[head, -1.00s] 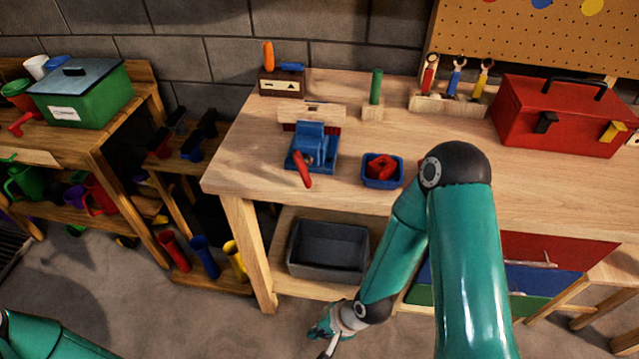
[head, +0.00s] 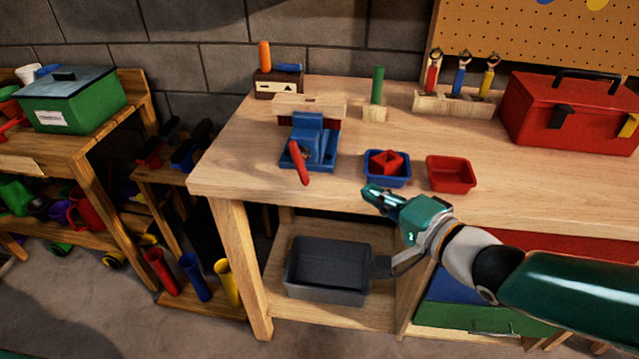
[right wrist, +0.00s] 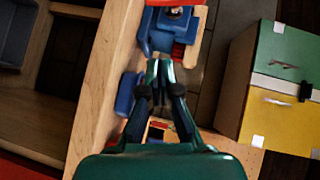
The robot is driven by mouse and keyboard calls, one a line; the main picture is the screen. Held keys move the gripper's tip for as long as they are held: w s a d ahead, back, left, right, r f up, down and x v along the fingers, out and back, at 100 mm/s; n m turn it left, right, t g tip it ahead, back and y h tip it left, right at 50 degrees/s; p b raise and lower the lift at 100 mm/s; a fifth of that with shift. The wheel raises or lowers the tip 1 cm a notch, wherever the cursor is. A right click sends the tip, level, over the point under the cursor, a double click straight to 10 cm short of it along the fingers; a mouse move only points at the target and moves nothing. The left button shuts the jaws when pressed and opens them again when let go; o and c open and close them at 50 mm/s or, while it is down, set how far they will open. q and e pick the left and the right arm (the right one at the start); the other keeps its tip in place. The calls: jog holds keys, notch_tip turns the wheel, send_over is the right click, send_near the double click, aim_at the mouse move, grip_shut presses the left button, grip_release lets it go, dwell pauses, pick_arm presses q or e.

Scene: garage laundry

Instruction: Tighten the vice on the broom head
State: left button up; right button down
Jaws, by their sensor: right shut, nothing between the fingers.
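The blue vice (head: 312,145) stands near the left front of the wooden bench, its red handle (head: 299,163) slanting toward the front edge. The broom head, a pale wooden block (head: 308,105) with dark red below it, sits at the back of the vice; whether the jaws touch it is hidden. My right gripper (head: 378,197) is shut and empty at the bench's front edge, right of the handle and apart from it. In the right wrist view, the shut fingertips (right wrist: 158,70) show below the blue vice (right wrist: 172,22). My left gripper is out of view.
A blue tray (head: 371,181) holding a red piece and an empty red tray (head: 451,186) lie close to my right gripper. A green peg (head: 377,86) stands behind. A red toolbox (head: 570,110) is at right. A grey bin (head: 328,292) sits on the lower shelf.

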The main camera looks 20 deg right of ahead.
jog(key=b, duration=0.1)
send_near(301, 160)
jog(key=w+d+f, duration=0.4)
jog(key=shift+w, duration=0.2)
jog(key=shift+w+a+f, duration=0.15)
jog(key=shift+w+a, duration=0.3)
jog(key=shift+a, duration=0.15)
jog(key=shift+w+a+f, duration=0.2)
jog(key=shift+w+a, duration=0.3)
jog(key=shift+a, duration=0.15)
jog(key=shift+w+a+f, duration=0.15)
jog(key=shift+w+a, duration=0.2)
jog(key=shift+a, duration=0.1)
